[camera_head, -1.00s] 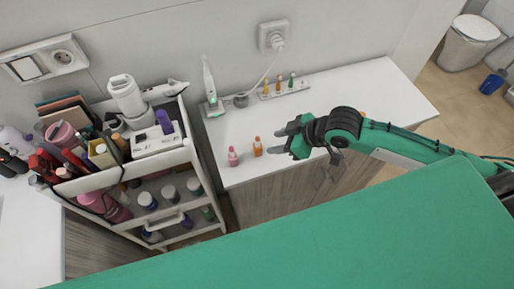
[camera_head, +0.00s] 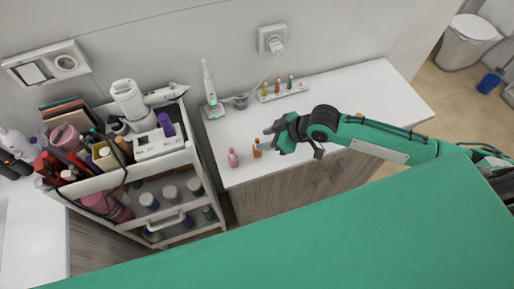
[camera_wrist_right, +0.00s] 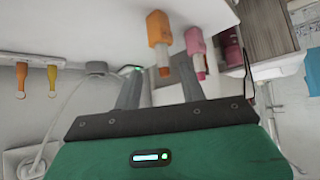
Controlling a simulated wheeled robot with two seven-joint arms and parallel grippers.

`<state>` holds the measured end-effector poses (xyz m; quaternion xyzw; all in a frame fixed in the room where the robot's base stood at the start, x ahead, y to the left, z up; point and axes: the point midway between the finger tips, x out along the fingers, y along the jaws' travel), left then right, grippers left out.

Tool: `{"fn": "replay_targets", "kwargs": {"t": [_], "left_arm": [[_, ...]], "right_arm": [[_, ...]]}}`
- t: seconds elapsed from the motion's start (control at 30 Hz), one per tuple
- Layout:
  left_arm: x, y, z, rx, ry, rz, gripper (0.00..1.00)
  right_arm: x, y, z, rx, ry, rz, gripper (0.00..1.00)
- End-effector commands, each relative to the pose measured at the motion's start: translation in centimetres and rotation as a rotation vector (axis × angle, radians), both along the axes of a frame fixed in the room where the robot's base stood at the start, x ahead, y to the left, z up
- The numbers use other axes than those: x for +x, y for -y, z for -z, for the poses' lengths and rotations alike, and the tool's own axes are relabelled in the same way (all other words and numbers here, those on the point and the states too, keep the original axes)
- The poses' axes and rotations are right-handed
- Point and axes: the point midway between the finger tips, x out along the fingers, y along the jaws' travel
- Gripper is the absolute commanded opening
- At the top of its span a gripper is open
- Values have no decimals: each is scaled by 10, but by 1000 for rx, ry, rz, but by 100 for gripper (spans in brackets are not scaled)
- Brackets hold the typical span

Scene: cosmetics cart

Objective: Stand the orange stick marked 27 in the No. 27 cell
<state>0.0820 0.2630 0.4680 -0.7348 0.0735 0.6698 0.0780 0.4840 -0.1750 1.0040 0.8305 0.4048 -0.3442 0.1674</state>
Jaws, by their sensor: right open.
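The orange stick (camera_head: 257,148) stands upright near the front edge of the white counter; any number on it is too small to read. It also shows in the right wrist view (camera_wrist_right: 160,30), beyond the gap between my fingers. My right gripper (camera_head: 271,140) is open and empty just right of the stick in the head view. Its two spread fingers show in the wrist view (camera_wrist_right: 160,78). My left gripper is out of view.
A pink stick (camera_head: 233,158) stands close left of the orange one. A toothbrush (camera_head: 209,84) on its charger stands behind, with a cable running to the wall socket. A loaded cart (camera_head: 180,165) stands at left. The counter's right part is clear.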

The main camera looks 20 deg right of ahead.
Motion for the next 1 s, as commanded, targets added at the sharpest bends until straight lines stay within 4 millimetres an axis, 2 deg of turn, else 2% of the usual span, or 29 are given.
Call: {"fn": "replay_targets", "kwargs": {"t": [0.23,0.47,0.67,0.93,1.0], "left_arm": [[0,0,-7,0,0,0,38],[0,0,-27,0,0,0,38],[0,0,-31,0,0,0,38],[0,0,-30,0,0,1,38],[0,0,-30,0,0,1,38]], "right_arm": [[5,-8,7,0,0,0,41],[14,-28,21,1,-1,0,41],[22,-37,37,-1,-1,0,41],[23,-38,40,-1,2,-1,41],[23,-38,40,-1,1,0,28]]}}
